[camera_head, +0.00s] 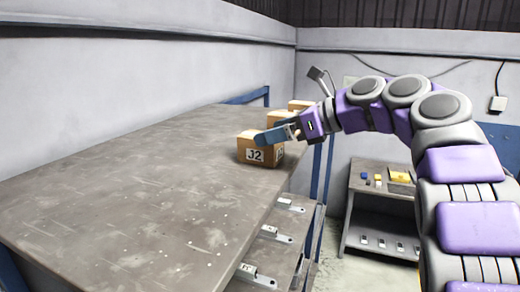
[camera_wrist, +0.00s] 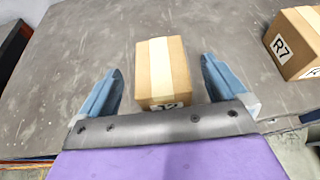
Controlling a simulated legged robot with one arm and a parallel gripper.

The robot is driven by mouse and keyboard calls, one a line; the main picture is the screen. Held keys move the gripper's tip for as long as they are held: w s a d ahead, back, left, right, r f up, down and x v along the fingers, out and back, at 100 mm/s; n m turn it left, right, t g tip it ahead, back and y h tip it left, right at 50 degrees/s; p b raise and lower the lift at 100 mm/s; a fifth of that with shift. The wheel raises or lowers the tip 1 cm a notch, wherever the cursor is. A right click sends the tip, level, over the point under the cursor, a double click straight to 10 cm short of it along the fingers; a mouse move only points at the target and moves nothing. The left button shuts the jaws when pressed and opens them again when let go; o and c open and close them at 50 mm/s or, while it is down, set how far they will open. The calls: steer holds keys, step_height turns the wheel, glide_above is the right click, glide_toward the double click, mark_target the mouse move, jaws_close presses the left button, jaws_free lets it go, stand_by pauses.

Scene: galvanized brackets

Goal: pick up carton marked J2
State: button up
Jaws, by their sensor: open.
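The carton marked J2 (camera_head: 256,153) is a small brown box on the grey table (camera_head: 120,190), near its right edge in the head view. My gripper (camera_head: 279,134) is at the carton, with a blue finger across its top in that view. In the wrist view the J2 carton (camera_wrist: 163,70) lies between the two open blue fingers of my gripper (camera_wrist: 161,88), with gaps on both sides. A pale tape strip runs along its top, and its label is partly hidden by the gripper's grey bar.
A carton marked R7 (camera_wrist: 296,42) stands to the right in the wrist view. Another carton (camera_head: 300,105) shows behind my gripper in the head view. A side bench (camera_head: 378,208) stands at the right. The table's left is clear.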

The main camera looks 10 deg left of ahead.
steer(key=shift+f+x, duration=0.2)
steer(key=shift+x, duration=0.95)
steer(key=shift+f+x, duration=0.15)
steer(key=shift+x, duration=1.05)
steer(key=shift+d+r, duration=0.1)
steer(key=shift+d, duration=0.05)
steer(key=c, duration=1.2)
